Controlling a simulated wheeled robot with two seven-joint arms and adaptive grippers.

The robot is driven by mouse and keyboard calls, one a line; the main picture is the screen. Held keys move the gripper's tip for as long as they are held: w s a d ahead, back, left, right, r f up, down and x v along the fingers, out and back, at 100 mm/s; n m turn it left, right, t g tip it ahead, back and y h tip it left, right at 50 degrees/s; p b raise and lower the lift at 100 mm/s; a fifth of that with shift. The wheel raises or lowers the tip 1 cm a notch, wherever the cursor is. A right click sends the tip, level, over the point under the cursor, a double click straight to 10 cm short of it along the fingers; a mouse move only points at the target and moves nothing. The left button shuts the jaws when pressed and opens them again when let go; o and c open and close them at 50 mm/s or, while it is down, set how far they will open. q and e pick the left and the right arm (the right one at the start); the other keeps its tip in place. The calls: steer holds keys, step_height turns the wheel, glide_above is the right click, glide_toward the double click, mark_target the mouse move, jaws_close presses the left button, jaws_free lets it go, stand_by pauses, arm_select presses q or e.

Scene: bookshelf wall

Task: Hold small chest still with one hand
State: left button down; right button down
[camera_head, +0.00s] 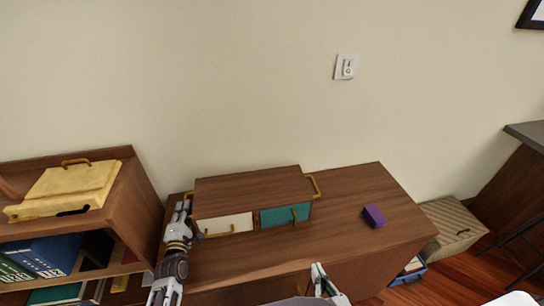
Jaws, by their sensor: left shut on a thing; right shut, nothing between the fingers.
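The small chest (250,187) is a brown wooden box on top of the low cabinet (350,195). Its front has a white drawer (222,224) and a teal drawer (282,216), each with a gold handle, and both look closed. A gold side handle (315,185) shows on its right end. My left gripper (183,207) is at the chest's left end, shut on the chest's left side; its fingers hide the exact contact. My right gripper (319,272) is shut and empty, low in the view in front of the cabinet, apart from the chest.
A purple block (374,215) lies on the cabinet top to the right, with bare wood around it. A shelf with a yellow case (68,188) and binders (42,254) stands at the left. A striped box (452,225) is beyond the cabinet's right end. The wall is close behind.

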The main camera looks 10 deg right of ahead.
arm_select(q)
steer(key=shift+s+d+f, duration=0.1)
steer(key=shift+s+f, duration=0.05)
steer(key=shift+f, duration=0.25)
steer(key=c, duration=1.5)
jaws_free()
steer(key=shift+c, duration=0.2)
steer(key=shift+o, duration=0.6)
steer(key=shift+r, duration=0.25)
steer(key=shift+s+a, duration=0.2)
steer(key=shift+s, duration=1.75)
steer(key=shift+s+a, duration=0.2)
steer(key=shift+s, duration=1.75)
steer(key=shift+s+a, duration=0.2)
steer(key=shift+s, duration=1.75)
steer(key=shift+s+f, duration=0.1)
steer(key=shift+f, duration=0.05)
